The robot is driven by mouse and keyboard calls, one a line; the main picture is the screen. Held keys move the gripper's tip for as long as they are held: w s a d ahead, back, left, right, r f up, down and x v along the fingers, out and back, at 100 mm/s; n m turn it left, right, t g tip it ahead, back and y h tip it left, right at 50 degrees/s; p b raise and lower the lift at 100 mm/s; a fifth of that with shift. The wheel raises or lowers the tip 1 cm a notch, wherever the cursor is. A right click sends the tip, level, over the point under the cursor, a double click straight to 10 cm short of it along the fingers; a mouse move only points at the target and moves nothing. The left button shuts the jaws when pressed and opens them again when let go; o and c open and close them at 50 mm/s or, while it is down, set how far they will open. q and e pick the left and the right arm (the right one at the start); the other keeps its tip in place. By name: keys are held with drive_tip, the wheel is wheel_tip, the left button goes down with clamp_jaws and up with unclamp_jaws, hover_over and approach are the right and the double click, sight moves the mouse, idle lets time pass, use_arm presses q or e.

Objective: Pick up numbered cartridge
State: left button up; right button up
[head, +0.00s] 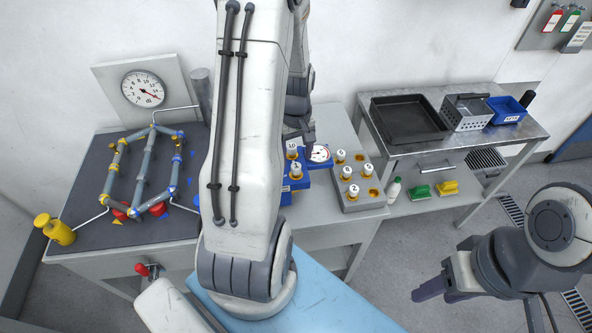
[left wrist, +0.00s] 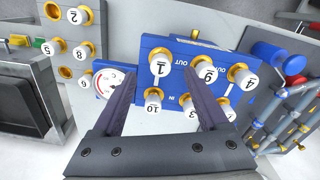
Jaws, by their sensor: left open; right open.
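White numbered cartridges with yellow collars stand in a blue IN/OUT block (left wrist: 178,45); this block is partly hidden behind my left arm in the head view. My left gripper (left wrist: 159,78) is open, its fingers either side of cartridge 1 (left wrist: 158,66) and cartridge 10 (left wrist: 153,97) in the picture, holding neither; contact cannot be told. Cartridge 10 also shows in the head view (head: 291,148). More cartridges stand in a grey rack (head: 362,205) to the right, including cartridge 2 (head: 353,190). My right gripper (head: 437,290) is open and empty at the lower right, away from the table.
A pipe frame (head: 145,165) and a large gauge (head: 143,89) are at the left. A small gauge (head: 319,153) adjoins the blue block. A side table holds a black tray (head: 408,118), a metal basket (head: 466,112) and a blue bin (head: 506,110).

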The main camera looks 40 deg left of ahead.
sight(296, 165)
use_arm(q)
drive_tip(key=shift+s+f+p, duration=0.1)
drive_tip(key=shift+f+p, duration=0.3)
drive_tip(key=shift+f, duration=0.15)
wheel_tip(296, 165, down, 3)
drive_tip(key=shift+f+p, duration=0.15)
drive_tip(key=shift+p, duration=0.4)
drive_tip(key=shift+f, duration=0.5)
clamp_jaws()
